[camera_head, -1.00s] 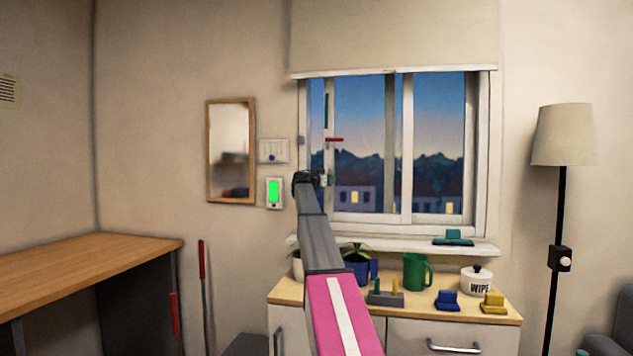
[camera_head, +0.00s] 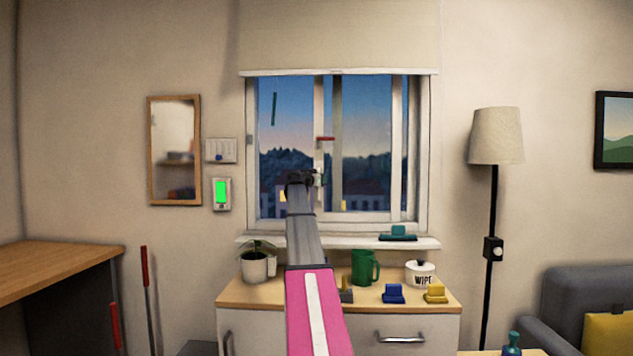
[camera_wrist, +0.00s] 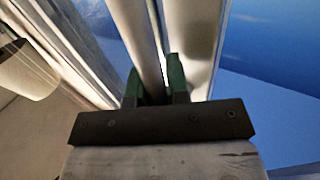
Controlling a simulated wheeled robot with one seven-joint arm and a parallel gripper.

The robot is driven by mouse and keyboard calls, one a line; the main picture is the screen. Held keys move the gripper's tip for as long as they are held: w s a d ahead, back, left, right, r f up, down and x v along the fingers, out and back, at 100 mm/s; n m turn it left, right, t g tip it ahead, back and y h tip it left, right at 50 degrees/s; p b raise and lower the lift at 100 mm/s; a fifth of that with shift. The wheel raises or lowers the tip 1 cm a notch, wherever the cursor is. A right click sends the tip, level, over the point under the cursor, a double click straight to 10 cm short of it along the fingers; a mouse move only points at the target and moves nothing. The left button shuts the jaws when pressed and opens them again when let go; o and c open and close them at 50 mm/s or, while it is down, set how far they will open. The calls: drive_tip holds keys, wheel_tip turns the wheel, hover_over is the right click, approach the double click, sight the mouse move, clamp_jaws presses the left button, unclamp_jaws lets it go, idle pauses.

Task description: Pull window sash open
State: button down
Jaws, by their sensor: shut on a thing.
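The window sash (camera_head: 319,110) is a white-framed sliding pane in the window (camera_head: 423,150) on the back wall. Its left upright stands well to the right of the window's left jamb, with a wide opening between them. A small red piece (camera_head: 325,139) sticks out on this upright. My gripper (camera_head: 308,179) is at the upright, below the red piece. In the wrist view my gripper's green fingertips (camera_wrist: 155,88) are closed around a part at the white sash upright (camera_wrist: 185,35). The exact grasped part is mostly hidden by the fingers.
Below the window is a sill (camera_head: 340,242) with a teal item (camera_head: 398,232). The cabinet (camera_head: 250,300) bears a plant pot (camera_head: 254,266), green mug (camera_head: 364,267), WIPE jar (camera_head: 420,272) and small blocks. A floor lamp (camera_head: 496,136) stands right; a wooden desk (camera_head: 60,265) left.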

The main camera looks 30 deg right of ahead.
drive_tip(key=c, duration=1.1)
unclamp_jaws()
drive_tip(key=shift+a, duration=0.1)
drive_tip(key=v, duration=1)
drive_tip(key=shift+s+a, duration=0.15)
drive_tip(key=shift+a, duration=0.15)
drive_tip(key=shift+f, duration=0.1)
